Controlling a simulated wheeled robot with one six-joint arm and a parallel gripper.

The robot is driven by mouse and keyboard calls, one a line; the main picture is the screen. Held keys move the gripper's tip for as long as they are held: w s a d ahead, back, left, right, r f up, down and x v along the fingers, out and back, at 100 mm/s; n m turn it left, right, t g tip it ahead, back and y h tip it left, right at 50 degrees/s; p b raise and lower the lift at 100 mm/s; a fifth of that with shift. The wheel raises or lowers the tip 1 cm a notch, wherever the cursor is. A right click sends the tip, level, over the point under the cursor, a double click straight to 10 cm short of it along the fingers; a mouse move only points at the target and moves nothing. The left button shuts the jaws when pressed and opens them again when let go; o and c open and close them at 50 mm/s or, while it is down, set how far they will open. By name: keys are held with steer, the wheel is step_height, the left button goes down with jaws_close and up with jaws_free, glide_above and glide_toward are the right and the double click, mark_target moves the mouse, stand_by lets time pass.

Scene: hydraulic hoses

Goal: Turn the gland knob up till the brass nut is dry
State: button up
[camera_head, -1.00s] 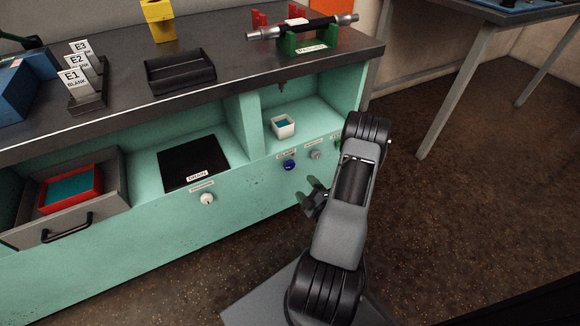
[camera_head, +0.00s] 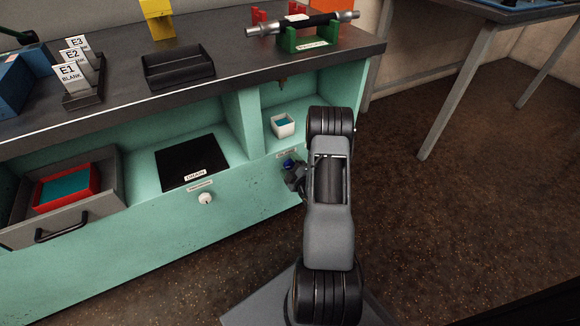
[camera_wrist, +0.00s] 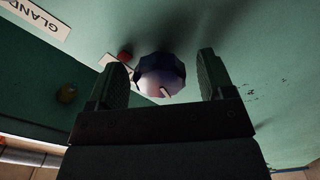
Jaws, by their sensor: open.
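The blue gland knob (camera_head: 289,163) is on the green cabinet front, below the right bay, partly hidden by my gripper (camera_head: 292,172). In the wrist view the faceted, dark blue-purple knob (camera_wrist: 160,74) with a pale mark appears between the fingertips of my open gripper (camera_wrist: 160,82). Gaps show on both sides, so neither finger looks to be touching it. A label reading GLAND (camera_wrist: 36,18) is at upper left there. A small brownish fitting (camera_head: 282,82) hangs under the bench top in the right bay; I cannot tell whether it is the brass nut or wet.
A white cup (camera_head: 283,125) with blue-green contents stands in the right bay. A white knob (camera_head: 206,198) sits below the black drain mat (camera_head: 190,147). An open drawer (camera_head: 110,195) holds a red tray (camera_head: 94,178). My arm hides the front right of the knob.

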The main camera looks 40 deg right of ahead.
steer(key=c, duration=0.9)
steer(key=shift+m+b, duration=0.9)
steer(key=shift+m, duration=2)
steer(key=o, duration=0.9)
